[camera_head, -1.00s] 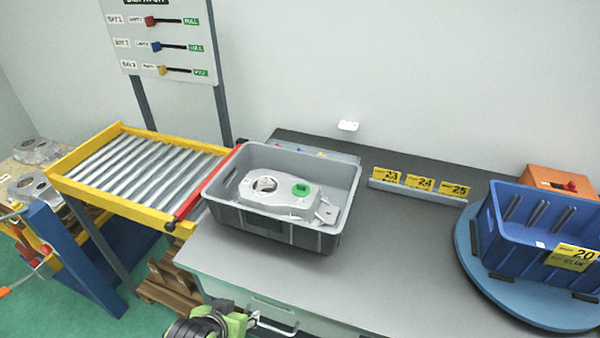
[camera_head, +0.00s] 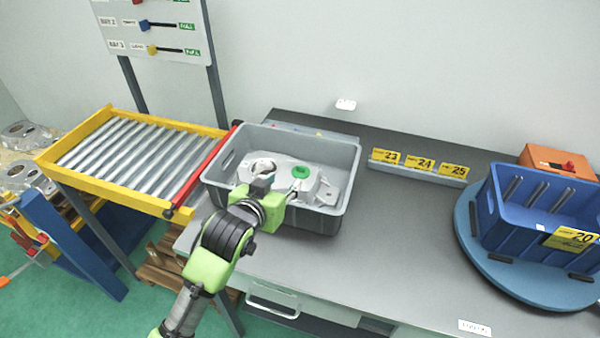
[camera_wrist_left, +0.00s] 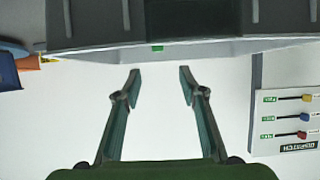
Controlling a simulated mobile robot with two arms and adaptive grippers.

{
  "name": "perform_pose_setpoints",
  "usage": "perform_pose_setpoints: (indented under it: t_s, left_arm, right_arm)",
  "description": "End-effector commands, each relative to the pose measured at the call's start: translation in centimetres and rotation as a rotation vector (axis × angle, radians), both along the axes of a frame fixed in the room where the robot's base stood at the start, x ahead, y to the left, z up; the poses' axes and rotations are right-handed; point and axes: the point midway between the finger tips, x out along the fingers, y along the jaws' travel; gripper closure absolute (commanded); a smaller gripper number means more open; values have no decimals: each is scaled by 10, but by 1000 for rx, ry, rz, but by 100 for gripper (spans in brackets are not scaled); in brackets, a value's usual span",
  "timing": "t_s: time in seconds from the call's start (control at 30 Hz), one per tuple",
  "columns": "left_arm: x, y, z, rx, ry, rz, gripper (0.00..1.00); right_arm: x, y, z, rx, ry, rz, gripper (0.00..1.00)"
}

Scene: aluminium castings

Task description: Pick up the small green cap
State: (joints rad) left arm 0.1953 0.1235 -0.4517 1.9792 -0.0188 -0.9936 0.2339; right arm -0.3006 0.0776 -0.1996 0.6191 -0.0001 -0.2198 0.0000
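The small green cap (camera_head: 301,171) sits on top of a silver aluminium casting (camera_head: 320,188) inside a grey tote (camera_head: 352,165). My left gripper (camera_head: 279,184) is over the tote's near side, just in front of the cap and a little left of it. Its body hides part of the casting and the near rim. In the left wrist view the two fingers (camera_wrist_left: 157,73) are spread with nothing between them. A small green patch shows there beyond the fingers at the pale edge; I cannot tell if it is the cap. My right gripper is not in view.
A roller conveyor (camera_head: 60,178) with a yellow frame stands left of the tote. A blue bin (camera_head: 487,222) stands on a round blue turntable (camera_head: 470,257) at right. A number-card strip (camera_head: 416,172) lies at the back. The middle of the grey table (camera_head: 400,240) is clear.

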Motion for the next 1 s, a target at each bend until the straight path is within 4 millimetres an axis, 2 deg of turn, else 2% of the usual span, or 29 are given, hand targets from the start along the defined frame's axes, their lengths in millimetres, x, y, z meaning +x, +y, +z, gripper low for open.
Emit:
perform_pose_setpoints:
  t_s: [0.33,0.67,1.0]
  left_arm:
    - [51,-17,-25,1,3,1,62]
    - [68,-23,-34,1,2,0,62]
    - [100,-37,-50,1,3,0,62]
  right_arm:
    - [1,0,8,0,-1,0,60]
    - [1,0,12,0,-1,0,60]
    - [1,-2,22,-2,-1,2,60]
